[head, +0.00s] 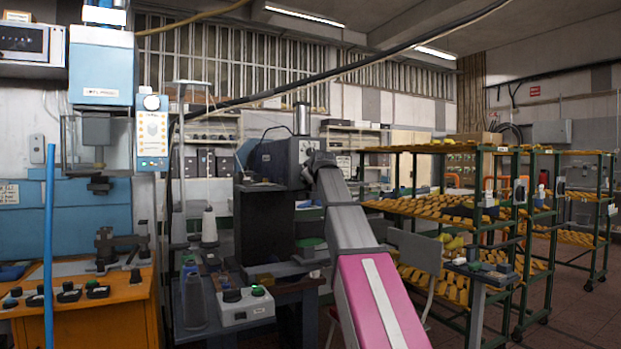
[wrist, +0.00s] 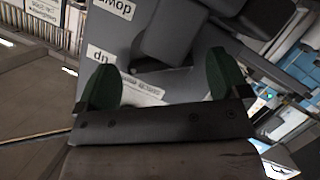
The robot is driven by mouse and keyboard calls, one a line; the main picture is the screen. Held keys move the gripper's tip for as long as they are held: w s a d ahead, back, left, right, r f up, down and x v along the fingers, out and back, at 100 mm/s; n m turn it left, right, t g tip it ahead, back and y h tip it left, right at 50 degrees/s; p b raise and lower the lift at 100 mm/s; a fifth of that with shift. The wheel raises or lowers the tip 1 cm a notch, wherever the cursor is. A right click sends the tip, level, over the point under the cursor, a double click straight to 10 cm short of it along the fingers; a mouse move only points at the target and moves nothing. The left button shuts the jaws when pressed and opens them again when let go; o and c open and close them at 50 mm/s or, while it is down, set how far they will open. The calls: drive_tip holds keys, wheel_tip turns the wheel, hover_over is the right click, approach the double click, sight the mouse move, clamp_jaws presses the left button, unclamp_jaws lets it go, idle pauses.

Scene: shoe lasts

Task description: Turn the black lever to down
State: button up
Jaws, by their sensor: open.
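In the wrist view a dark lever (wrist: 172,32) stands out from a grey machine face (wrist: 125,40). The face carries a "down" label (wrist: 112,8) and an "up" label (wrist: 101,53), both upside down in this view. My gripper (wrist: 161,62) is open, with its two green-padded fingers spread on either side below the lever's near end. No contact with the lever can be made out. In the head view the grey machine (head: 278,162) stands at the middle, and my arm reaches up to its right side. The arm's end hides most of the lever area there.
An orange bench (head: 95,318) with a blue machine is at the left. A white control box (head: 245,307) sits on the table in front. Green-framed racks (head: 447,210) with shoe lasts stand at the right. A blue upright pole (head: 48,250) is at the near left. Open floor shows at far right.

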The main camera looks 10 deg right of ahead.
drive_tip(key=shift+w+f, duration=0.15)
drive_tip(key=shift+w, duration=0.25)
drive_tip(key=c, duration=0.9)
drive_tip(key=shift+c, duration=0.2)
drive_tip(key=shift+m, duration=0.3)
drive_tip(key=shift+d+m+g+y, duration=0.1)
drive_tip(key=shift+m+g+y, duration=0.4)
drive_tip(key=shift+m+y, duration=0.3)
drive_tip(key=m+y, duration=0.1)
drive_tip(key=m, duration=0.1)
drive_tip(key=shift+d+m+g, duration=0.1)
drive_tip(key=shift+m+g, duration=0.2)
drive_tip(key=m+y, duration=0.3)
drive_tip(key=m, duration=0.1)
drive_tip(key=shift+m+y, duration=0.3)
drive_tip(key=shift+g, duration=0.3)
